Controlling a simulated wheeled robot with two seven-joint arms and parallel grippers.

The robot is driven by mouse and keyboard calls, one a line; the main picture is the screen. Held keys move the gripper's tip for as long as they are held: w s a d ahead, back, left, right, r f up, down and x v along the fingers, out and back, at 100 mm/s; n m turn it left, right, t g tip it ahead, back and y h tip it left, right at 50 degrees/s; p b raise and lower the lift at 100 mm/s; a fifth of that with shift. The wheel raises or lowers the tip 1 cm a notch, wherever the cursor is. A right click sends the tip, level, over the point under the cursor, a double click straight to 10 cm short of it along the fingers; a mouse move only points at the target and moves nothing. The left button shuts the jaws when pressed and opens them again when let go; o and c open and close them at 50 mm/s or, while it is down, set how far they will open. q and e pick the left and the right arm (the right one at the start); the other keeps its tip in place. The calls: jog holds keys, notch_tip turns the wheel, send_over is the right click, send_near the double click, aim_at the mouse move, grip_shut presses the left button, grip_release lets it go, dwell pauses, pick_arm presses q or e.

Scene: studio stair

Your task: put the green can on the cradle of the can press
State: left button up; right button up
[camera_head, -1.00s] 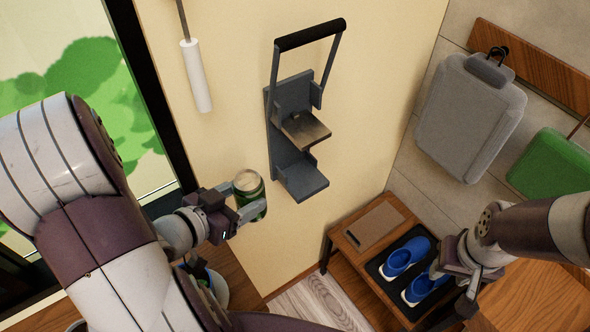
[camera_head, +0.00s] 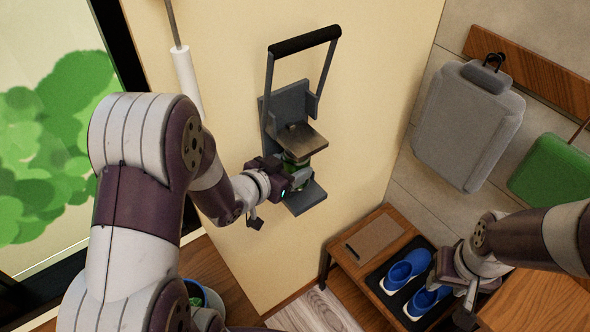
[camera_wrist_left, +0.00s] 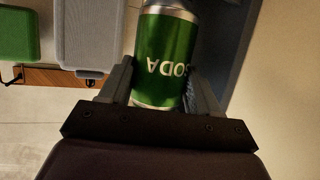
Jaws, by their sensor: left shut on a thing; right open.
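The can press (camera_head: 284,104) is a grey wall-mounted device with a black-topped handle (camera_head: 305,41) raised. Its upper plate (camera_head: 300,139) sits above the lower cradle shelf (camera_head: 307,198). My left gripper (camera_head: 296,178) is shut on the green can, between the plate and the cradle. In the head view the can (camera_head: 294,160) is mostly hidden by the gripper and plate. In the left wrist view the green can (camera_wrist_left: 166,55) shows "SODA" between the two fingers. I cannot tell whether its base touches the cradle. My right gripper (camera_head: 455,300) is open and empty at the lower right.
A wooden bench (camera_head: 337,251) with a brown board (camera_head: 375,238) and blue shoes (camera_head: 405,268) on a dark tray stands below right. A grey bag (camera_head: 468,122) and a green bag (camera_head: 552,172) hang on the right wall. A white cylinder (camera_head: 187,80) hangs left of the press.

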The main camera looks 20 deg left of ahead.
aim_at(296, 168)
pick_arm(q)
jog(key=shift+w+d, duration=0.4)
jog(key=shift+w, duration=0.25)
notch_tip(296, 168, down, 3)
jog(key=shift+r, duration=0.1)
jog(key=shift+w+a+f, duration=0.1)
jog(key=shift+f, duration=0.25)
jog(key=shift+f, duration=0.2)
jog(key=o, duration=0.8)
jog(key=shift+o, duration=0.2)
jog(key=shift+r, duration=0.1)
